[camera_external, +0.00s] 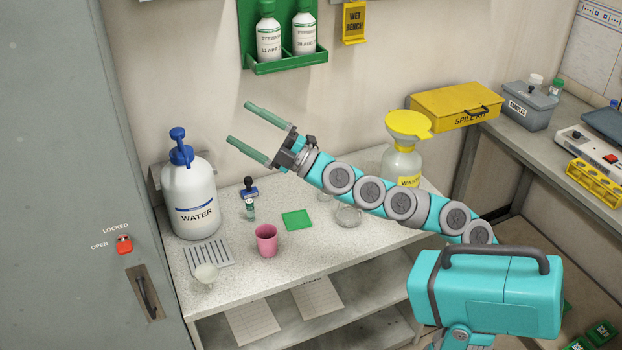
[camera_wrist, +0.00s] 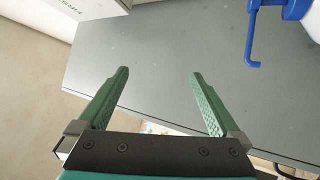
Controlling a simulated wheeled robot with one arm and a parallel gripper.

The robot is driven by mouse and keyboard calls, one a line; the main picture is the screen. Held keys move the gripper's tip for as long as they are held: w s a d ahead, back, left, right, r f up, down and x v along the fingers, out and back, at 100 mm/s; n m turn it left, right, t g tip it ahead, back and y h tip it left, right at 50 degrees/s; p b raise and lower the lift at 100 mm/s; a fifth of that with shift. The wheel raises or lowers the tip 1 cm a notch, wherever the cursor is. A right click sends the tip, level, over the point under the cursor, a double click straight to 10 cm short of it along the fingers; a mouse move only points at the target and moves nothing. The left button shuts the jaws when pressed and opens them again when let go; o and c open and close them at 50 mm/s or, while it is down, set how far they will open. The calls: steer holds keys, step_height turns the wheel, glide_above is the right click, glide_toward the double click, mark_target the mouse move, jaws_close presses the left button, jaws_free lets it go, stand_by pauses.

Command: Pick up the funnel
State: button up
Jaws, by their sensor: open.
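A small whitish funnel-shaped piece (camera_external: 206,275) sits at the front left of the speckled bench (camera_external: 330,262), by a slotted grey plate. A wide yellow funnel-like top (camera_external: 408,124) sits on the waste bottle (camera_external: 402,164) at the bench's right. My gripper (camera_external: 239,122) is open and empty, raised above the back of the bench near the wall, well apart from both. In the wrist view my two green fingers (camera_wrist: 160,73) are spread with nothing between them. Neither funnel-like piece shows in the wrist view.
A white water bottle (camera_external: 188,200) with a blue pump stands at the back left; its blue spout (camera_wrist: 252,40) shows in the wrist view. A pink cup (camera_external: 266,241), green square (camera_external: 297,219) and small vial (camera_external: 250,211) stand mid-bench. The grey cabinet (camera_external: 75,150) borders the left.

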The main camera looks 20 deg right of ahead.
steer(key=w+a+m+t+h, duration=0.3)
steer(key=a+m+t+h, duration=0.2)
steer(key=m, duration=0.5)
steer(key=m+g+h, duration=0.2)
steer(key=m+h, duration=0.9)
steer(key=m, duration=0.3)
glide_above(205, 269)
steer(key=w+d, duration=0.2)
step_height(205, 269, down, 17)
steer(key=s+f+g, duration=0.1)
steer(key=s+f, duration=0.2)
steer(key=f, duration=0.2)
steer(key=s+a+f+m+g+h, duration=0.1)
steer(key=s+f, duration=0.1)
steer(key=f, duration=0.3)
steer(key=s+a+f+m+g+h+p, duration=0.1)
steer(key=s+f, duration=0.2)
steer(key=f, duration=0.2)
steer(key=shift+s+f, duration=0.35)
steer(key=shift+f, duration=0.35)
steer(key=shift+w+f, duration=0.15)
steer(key=shift+w, duration=0.05)
steer(key=x, duration=0.7)
steer(key=shift+w+d+f+b, duration=0.1)
steer(key=shift+w+f+b, duration=0.1)
steer(key=shift+b, duration=0.15)
steer(key=c, duration=1.3)
